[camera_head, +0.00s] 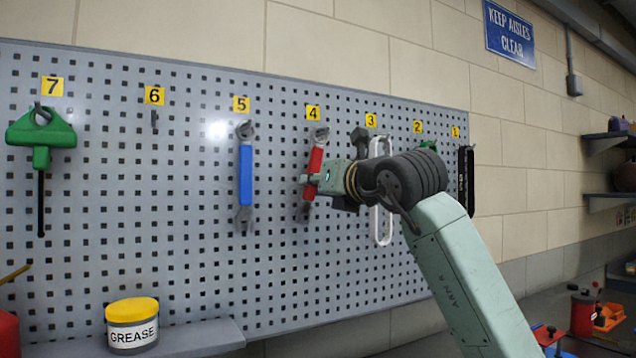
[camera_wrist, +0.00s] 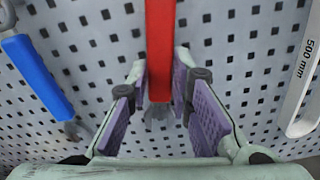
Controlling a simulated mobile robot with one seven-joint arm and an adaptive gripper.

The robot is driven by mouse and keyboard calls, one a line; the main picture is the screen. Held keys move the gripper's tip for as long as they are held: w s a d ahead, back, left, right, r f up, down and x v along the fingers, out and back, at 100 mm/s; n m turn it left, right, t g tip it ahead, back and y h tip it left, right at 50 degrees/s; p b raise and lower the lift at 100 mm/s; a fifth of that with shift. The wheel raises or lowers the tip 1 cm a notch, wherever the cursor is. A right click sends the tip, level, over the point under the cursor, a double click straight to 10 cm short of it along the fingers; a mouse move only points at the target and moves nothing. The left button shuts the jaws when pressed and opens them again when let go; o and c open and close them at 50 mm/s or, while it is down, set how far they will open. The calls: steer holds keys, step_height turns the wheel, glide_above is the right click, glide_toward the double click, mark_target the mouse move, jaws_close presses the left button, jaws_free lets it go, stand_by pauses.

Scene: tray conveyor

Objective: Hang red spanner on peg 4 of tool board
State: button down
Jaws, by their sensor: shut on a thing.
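The red spanner (camera_head: 315,160) is up against the grey pegboard, just below the yellow label 4 (camera_head: 313,112). It stands nearly upright, its lower end slightly to the left. My gripper (camera_head: 309,185) is shut on its red handle, below the middle, reaching in from the right. In the wrist view the red handle (camera_wrist: 160,40) runs between the purple finger pads of my gripper (camera_wrist: 161,78), and its grey lower jaw shows beyond them. The spanner's upper end is at the height of the peg. I cannot tell whether the peg passes through it.
A blue spanner (camera_head: 245,175) hangs at label 5, left of my gripper. A long pale tool (camera_head: 383,225) hangs close on the right, partly behind my arm. Peg 6 (camera_head: 154,119) is empty. A grease tub (camera_head: 132,325) stands on a low shelf.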

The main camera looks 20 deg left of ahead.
stand_by(0.3)
steer(key=c, duration=1.4)
jaws_free()
steer(key=shift+o, duration=0.2)
steer(key=v, duration=1.2)
